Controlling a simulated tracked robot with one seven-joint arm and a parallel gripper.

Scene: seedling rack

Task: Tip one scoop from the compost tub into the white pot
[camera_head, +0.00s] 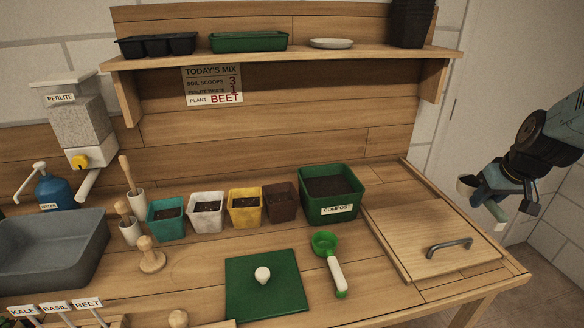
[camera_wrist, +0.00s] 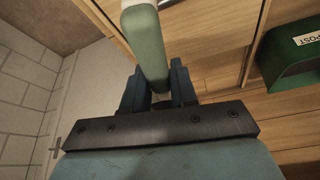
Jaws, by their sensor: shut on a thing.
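The green compost tub (camera_head: 316,208) stands at the back right of the bench, with dark compost inside. The white pot (camera_head: 207,222) stands left of it in a row of pots and has dark soil in it. My gripper (camera_head: 484,194) is off the bench's right side, shut on a handle (camera_wrist: 150,45), white above and grey-green between the jaws. Another scoop (camera_head: 335,272), green with a white handle, lies on the bench.
Teal, yellow (camera_head: 245,218) and brown pots flank the white pot. A green board (camera_head: 262,300) with a white knob lies in front. A wooden lid (camera_head: 440,240) with a metal handle covers the right side. A shelf (camera_head: 290,50) runs above. A sign reads BEET.

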